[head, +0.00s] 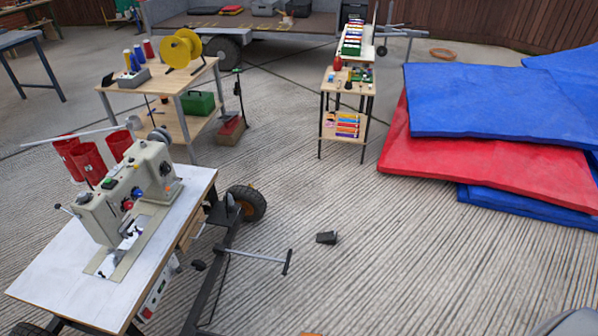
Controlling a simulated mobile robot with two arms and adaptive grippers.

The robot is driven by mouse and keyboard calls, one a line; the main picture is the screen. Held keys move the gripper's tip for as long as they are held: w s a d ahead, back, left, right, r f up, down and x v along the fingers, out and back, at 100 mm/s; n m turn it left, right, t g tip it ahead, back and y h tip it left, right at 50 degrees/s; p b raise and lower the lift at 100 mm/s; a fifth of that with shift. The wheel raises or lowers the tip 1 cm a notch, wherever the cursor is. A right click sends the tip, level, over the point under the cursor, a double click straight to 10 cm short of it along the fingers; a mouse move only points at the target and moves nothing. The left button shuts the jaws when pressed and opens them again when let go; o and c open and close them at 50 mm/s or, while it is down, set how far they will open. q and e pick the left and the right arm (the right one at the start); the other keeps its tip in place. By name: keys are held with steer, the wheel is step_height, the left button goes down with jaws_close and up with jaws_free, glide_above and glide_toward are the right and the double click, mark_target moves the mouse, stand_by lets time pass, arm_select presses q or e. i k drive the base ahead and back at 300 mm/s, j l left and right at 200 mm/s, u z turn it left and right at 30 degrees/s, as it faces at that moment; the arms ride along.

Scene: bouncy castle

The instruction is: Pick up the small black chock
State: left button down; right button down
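The small black chock (327,238) lies alone on the grooved concrete floor in the head view, a little right of the sewing machine cart's handle bar. It is small and dark, with a sloped shape. It is clear on all sides and nothing touches it. Neither of my grippers shows in this view.
A sewing machine (131,187) stands on a wheeled white-topped cart at left; its T-shaped handle (262,257) reaches toward the chock. Blue and red mats (490,160) are piled at right. A workbench (165,80) and narrow shelf stand (349,90) stand behind. Floor around the chock is free.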

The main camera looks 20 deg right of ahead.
mark_target(329, 237)
steer(key=z, duration=1)
steer(key=i+l+z, duration=0.35)
steer(key=l, duration=0.25)
steer(key=i+l+z, duration=0.3)
steer(key=l, duration=0.25)
steer(key=i+l+z, duration=0.35)
steer(key=l, duration=0.15)
steer(key=i+u, duration=0.45)
steer(key=i+l+u, duration=0.2)
steer(key=i+u, duration=0.3)
